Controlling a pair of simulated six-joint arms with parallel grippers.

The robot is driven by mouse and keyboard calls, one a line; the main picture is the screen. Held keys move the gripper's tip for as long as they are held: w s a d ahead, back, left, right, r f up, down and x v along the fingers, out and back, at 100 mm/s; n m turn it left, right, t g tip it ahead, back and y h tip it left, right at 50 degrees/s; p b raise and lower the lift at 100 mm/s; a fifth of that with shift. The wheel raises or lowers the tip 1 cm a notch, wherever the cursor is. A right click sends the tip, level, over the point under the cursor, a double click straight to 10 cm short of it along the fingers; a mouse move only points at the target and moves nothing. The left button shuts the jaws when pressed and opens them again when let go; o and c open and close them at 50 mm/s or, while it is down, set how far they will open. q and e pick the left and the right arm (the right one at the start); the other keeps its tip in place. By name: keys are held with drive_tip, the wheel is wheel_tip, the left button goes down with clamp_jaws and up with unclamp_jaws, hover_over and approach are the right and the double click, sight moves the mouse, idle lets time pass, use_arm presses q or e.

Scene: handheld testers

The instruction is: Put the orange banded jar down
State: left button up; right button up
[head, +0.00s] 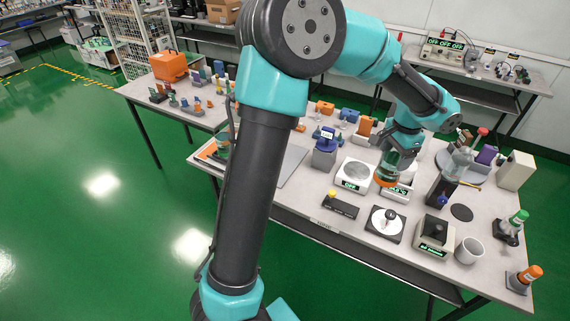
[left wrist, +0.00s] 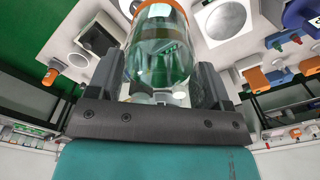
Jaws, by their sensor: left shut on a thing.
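The orange banded jar (head: 387,178) is clear greenish glass with an orange band at its lower end in the head view. My left gripper (head: 392,160) is shut on it from above. In the left wrist view the jar (left wrist: 160,58) fills the space between the two dark fingers of the left gripper (left wrist: 160,82), its orange end pointing away. In the head view it overlaps a white device with a display (head: 399,191). I cannot tell whether its base touches anything. My right gripper is not in view.
A white scale (head: 353,175) stands just left of the jar. A dark stand (head: 441,190) with a clear vessel stands to its right. A dark disc (head: 461,212) lies farther right.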

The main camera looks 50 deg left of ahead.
use_arm(q)
drive_tip(key=s+a+f, duration=0.3)
drive_tip(key=a+f, duration=0.1)
drive_tip(key=a, duration=0.6)
drive_tip(key=s+a+f, duration=0.3)
drive_tip(key=a+f, duration=0.2)
drive_tip(key=a, duration=0.5)
drive_tip(key=s+a+f, duration=0.2)
drive_tip(key=a+f, duration=0.3)
drive_tip(key=a, duration=0.6)
drive_tip(key=shift+s, duration=0.4)
drive_tip(key=shift+w+a, duration=0.1)
drive_tip(key=w+a+f, duration=0.1)
drive_tip(key=w+a, duration=0.9)
drive_tip(key=a, duration=0.2)
drive_tip(key=shift+f, duration=0.25)
drive_tip(key=shift+w, duration=0.1)
